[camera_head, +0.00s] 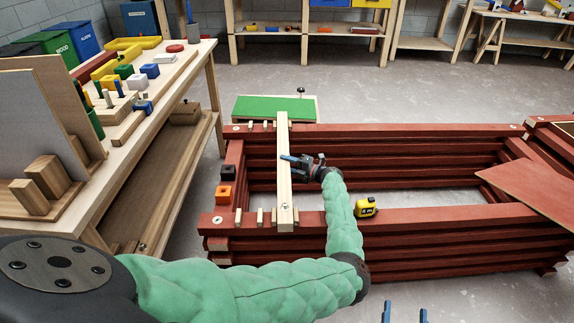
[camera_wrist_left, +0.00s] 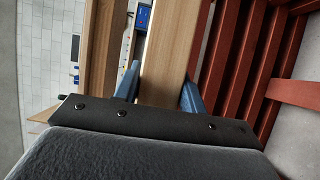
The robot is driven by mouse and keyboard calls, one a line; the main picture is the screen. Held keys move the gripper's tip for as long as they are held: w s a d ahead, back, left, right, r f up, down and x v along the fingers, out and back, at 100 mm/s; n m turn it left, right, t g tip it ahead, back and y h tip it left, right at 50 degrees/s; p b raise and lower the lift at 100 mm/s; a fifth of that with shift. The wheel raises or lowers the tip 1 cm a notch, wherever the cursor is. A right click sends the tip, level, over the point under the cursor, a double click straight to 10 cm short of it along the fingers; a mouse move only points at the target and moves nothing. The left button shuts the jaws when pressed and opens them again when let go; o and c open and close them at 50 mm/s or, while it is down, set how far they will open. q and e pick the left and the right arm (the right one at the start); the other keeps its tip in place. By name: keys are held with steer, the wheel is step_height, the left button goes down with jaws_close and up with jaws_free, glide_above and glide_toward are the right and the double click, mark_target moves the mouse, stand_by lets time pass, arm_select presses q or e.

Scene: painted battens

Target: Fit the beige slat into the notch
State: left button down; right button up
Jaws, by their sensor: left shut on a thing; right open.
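The beige slat (camera_head: 284,190) lies across the red batten frame (camera_head: 420,217) in the head view, its ends over the back and front rails. I cannot tell whether it rests on them or hovers just above. My left gripper (camera_head: 287,160) is shut on the slat near its middle, from the right side. In the left wrist view the slat (camera_wrist_left: 168,50) runs between the blue fingers (camera_wrist_left: 158,88). Small pale pegs (camera_head: 260,217) stand on the front rail left of the slat. The notch is not clearly visible. My right gripper (camera_head: 404,314) is open and empty at the bottom edge.
A yellow tape measure (camera_head: 366,207) sits by the front rail, right of my left arm. A black block (camera_head: 228,172) and an orange block (camera_head: 224,194) are at the frame's left side. A green board (camera_head: 270,108) lies behind. A workbench (camera_head: 180,75) stands left.

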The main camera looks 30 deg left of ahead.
arm_select(q)
steer(key=shift+f+b, duration=0.4)
steer(key=shift+f, duration=0.05)
arm_select(e)
steer(key=shift+f, duration=0.45)
arm_select(q)
steer(key=c, duration=0.7)
jaws_free()
steer(key=shift+r, duration=0.1)
steer(key=shift+c, duration=0.2)
steer(key=shift+d, duration=0.15)
